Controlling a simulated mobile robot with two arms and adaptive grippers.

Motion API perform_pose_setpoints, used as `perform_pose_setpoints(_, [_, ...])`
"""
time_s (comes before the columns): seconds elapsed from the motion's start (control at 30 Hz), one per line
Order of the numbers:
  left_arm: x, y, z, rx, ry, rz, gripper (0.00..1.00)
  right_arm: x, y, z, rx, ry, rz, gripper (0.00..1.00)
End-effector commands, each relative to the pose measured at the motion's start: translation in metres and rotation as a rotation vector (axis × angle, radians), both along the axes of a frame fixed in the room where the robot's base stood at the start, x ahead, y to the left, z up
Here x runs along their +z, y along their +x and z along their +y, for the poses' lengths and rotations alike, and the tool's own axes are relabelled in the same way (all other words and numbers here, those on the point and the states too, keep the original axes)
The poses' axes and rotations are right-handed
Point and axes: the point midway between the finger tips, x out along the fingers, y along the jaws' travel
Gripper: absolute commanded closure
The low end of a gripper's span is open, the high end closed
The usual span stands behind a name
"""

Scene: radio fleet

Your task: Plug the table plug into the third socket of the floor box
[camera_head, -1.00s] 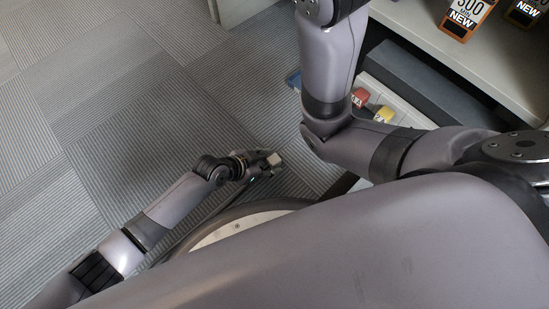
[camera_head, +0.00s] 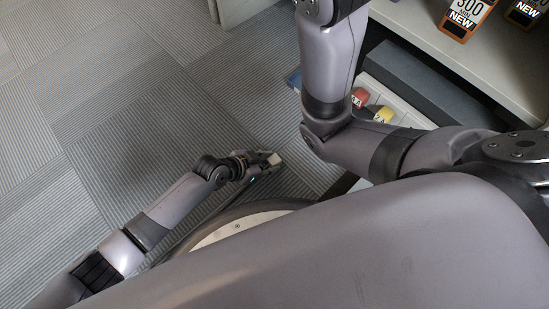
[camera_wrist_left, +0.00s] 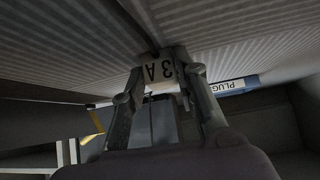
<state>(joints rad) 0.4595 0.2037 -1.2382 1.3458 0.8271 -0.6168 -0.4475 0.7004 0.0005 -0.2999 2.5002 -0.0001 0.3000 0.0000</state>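My left gripper (camera_head: 268,160) is low over the carpet, left of the shelf unit. The plug shows as a pale block in the head view (camera_head: 274,159). A pale strip (camera_head: 402,121) with a red block (camera_head: 359,97) and a yellow block (camera_head: 384,114) lies under the shelf, partly hidden by my right arm. I cannot tell which part is the third socket. My right gripper is out of view.
A blue-and-white label reading "PLUG" (camera_wrist_left: 233,86) shows in the left wrist view. Carpet at left (camera_head: 90,100) is clear.

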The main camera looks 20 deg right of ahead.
Motion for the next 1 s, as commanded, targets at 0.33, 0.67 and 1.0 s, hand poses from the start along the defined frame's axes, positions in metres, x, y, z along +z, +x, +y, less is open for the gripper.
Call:
perform_pose_setpoints(0.33, [0.0, 0.0, 0.0, 0.0, 0.0, 0.0, 0.98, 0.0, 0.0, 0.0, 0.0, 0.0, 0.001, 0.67])
perform_pose_setpoints(0.67, [0.014, 0.0, 0.0, 0.0, 0.0, 0.0, 0.99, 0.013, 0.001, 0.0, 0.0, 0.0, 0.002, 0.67])
perform_pose_setpoints(1.0, [0.031, 0.0, 0.0, 0.0, 0.001, 0.0, 0.99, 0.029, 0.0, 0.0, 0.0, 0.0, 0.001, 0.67])
